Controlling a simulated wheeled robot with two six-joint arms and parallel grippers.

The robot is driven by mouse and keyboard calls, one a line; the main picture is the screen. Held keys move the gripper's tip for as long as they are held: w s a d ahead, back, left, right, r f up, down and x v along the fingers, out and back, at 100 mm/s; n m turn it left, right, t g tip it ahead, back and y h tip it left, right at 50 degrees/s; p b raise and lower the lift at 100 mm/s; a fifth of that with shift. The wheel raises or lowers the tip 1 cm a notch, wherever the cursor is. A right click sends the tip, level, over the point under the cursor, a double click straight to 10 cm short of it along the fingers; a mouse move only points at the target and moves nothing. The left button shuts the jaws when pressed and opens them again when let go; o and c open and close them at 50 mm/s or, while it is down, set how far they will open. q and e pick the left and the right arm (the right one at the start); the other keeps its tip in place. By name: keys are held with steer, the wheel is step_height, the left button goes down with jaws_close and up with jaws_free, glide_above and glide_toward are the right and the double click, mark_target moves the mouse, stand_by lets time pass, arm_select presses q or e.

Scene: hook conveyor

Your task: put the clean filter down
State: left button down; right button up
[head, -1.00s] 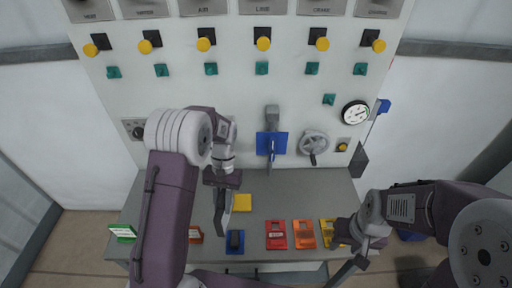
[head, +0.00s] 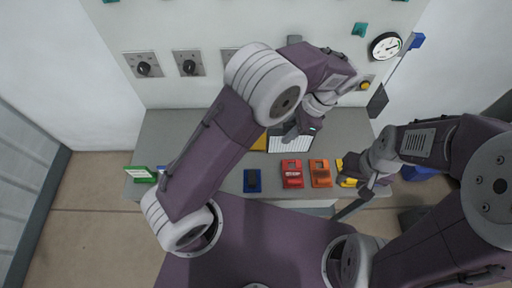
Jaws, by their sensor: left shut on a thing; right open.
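The clean filter (head: 290,145) is a white, pleated panel with a dark edge, seen in the head view over the back middle of the grey bench (head: 185,125). My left gripper (head: 305,127) is shut on it at its upper edge, and the arm partly covers that spot. I cannot tell whether the filter touches the bench. My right gripper (head: 364,188) is open by the bench's right front, close to a yellow item (head: 345,172).
A red item (head: 292,173), an orange item (head: 320,173) and a blue item (head: 252,181) lie along the bench front. A yellow pad (head: 260,143) is partly hidden beside the filter. A panel with a gauge (head: 386,46) rises behind.

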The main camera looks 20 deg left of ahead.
arm_select(q)
steer(key=shift+s+d, duration=0.35)
steer(key=shift+d, duration=0.15)
steer(key=w+a+f+p, duration=0.1)
steer(key=a+f, duration=1)
steer(key=shift+w+a, duration=0.2)
steer(key=shift+a, duration=0.15)
steer(key=shift+f, duration=0.1)
steer(key=c, duration=1.3)
jaws_free()
steer(key=shift+f, duration=0.1)
steer(key=shift+o, duration=0.2)
